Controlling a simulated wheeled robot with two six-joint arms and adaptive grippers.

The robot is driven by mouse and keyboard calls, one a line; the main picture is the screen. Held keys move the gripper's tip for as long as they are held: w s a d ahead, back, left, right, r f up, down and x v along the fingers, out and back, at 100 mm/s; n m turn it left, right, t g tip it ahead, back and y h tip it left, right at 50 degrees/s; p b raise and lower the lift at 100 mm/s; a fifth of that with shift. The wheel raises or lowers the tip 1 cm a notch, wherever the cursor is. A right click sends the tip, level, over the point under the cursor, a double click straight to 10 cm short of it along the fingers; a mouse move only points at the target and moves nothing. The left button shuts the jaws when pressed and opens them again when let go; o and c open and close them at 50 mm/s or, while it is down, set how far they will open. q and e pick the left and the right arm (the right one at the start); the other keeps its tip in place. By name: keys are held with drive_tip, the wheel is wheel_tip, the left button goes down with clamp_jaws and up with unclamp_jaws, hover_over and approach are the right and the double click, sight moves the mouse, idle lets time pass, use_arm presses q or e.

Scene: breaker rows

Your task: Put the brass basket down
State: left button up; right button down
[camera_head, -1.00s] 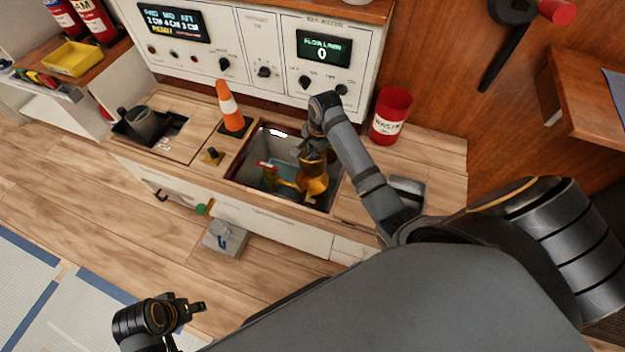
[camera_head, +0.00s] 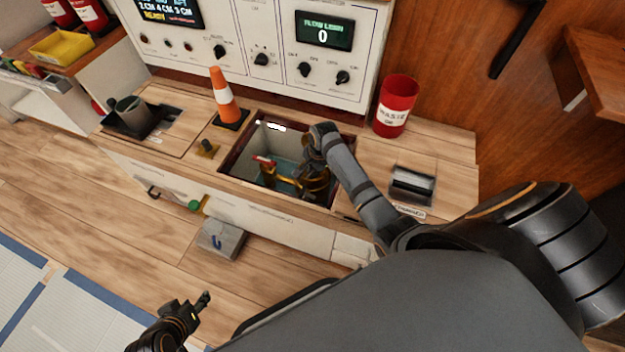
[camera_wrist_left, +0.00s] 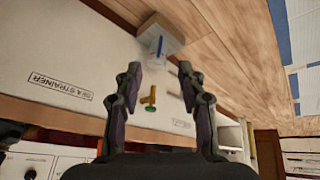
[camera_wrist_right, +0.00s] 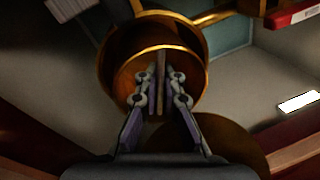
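The brass basket (camera_wrist_right: 190,38) is a round, gold-rimmed cup seen from above in the right wrist view. My right gripper (camera_wrist_right: 161,82) is shut on a thin upright bar across its middle, which looks like its handle. In the head view the basket (camera_head: 318,187) is low inside the open well (camera_head: 233,172) in the counter, mostly hidden behind my right gripper (camera_head: 316,165). I cannot tell whether it touches the bottom. My left gripper (camera_head: 204,304) is open and empty over the floor; the left wrist view shows its fingers (camera_wrist_left: 160,92) apart.
Inside the well are brass pipework and a red-handled part (camera_head: 265,161). An orange cone (camera_head: 225,97) and a red waste bin (camera_head: 395,105) stand on the counter beside it. A control panel (camera_head: 262,45) rises behind.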

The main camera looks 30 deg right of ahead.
wheel_tip(320, 180, down, 2)
drive_tip(key=shift+f+b, duration=0.25)
drive_tip(key=shift+b, duration=0.1)
drive_tip(key=shift+f+b, duration=0.35)
drive_tip(key=shift+f, duration=0.35)
use_arm(q)
drive_tip(key=w+a+r+t, duration=0.1)
drive_tip(key=w+r+t, duration=0.5)
drive_tip(key=w+r, duration=0.3)
drive_tip(key=shift+w+r+t+y, duration=0.3)
drive_tip(key=shift+w+r+t, duration=0.1)
drive_tip(key=shift+w, duration=0.8)
use_arm(e)
drive_tip(key=shift+f, duration=0.15)
use_arm(q)
drive_tip(key=shift+f, duration=0.1)
use_arm(e)
drive_tip(key=c, duration=1.5)
unclamp_jaws()
